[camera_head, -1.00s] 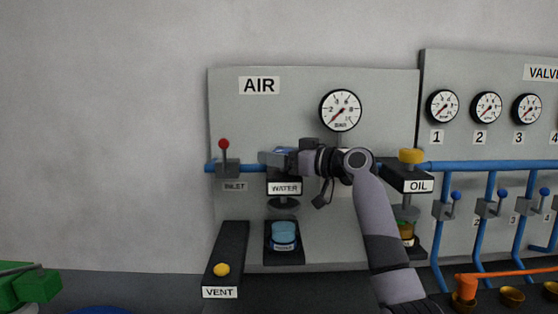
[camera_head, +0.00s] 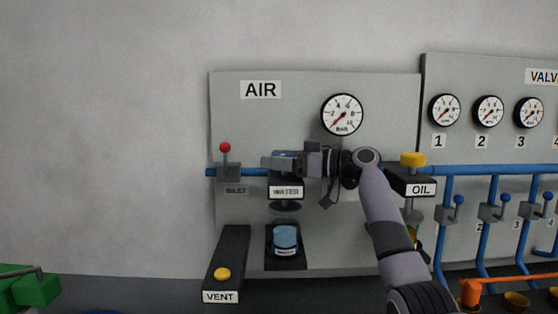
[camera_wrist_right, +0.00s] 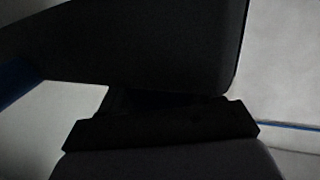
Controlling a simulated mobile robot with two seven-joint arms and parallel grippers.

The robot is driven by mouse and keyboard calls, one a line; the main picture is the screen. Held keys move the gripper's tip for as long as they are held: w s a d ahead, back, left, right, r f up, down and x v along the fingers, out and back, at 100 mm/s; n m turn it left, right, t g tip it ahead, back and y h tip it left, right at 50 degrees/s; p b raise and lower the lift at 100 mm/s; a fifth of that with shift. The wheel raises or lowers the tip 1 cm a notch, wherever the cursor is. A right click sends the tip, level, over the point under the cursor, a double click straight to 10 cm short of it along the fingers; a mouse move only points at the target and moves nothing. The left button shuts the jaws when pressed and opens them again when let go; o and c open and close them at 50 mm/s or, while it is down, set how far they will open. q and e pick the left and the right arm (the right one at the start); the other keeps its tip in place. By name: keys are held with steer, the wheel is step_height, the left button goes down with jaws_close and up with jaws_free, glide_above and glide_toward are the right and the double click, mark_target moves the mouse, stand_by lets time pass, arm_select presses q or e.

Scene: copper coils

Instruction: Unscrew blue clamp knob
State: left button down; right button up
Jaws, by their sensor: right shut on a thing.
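The blue clamp knob (camera_head: 285,154) sits above the black WATER bracket (camera_head: 285,181) on the AIR panel. Only a little of its blue shows, as my right gripper (camera_head: 281,160) covers most of it. The right gripper comes in level from the right and is shut on the knob. In the right wrist view, the gripper fingers (camera_wrist_right: 165,100) are large and dark, and the knob cannot be made out between them. My left gripper is not in view.
A blue pipe (camera_head: 480,170) runs behind the brackets. A red-tipped inlet lever (camera_head: 225,148) stands left of the gripper. The OIL bracket with a yellow knob (camera_head: 413,158) is close to my right arm. A gauge (camera_head: 342,114) hangs above. The wall at left is bare.

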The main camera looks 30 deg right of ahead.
mark_target(278, 154)
steer(key=o, duration=1)
steer(key=shift+w, duration=0.1)
step_height(278, 154, up, 9)
steer(key=shift+r, duration=0.15)
step_height(278, 154, up, 11)
steer(key=p, duration=0.2)
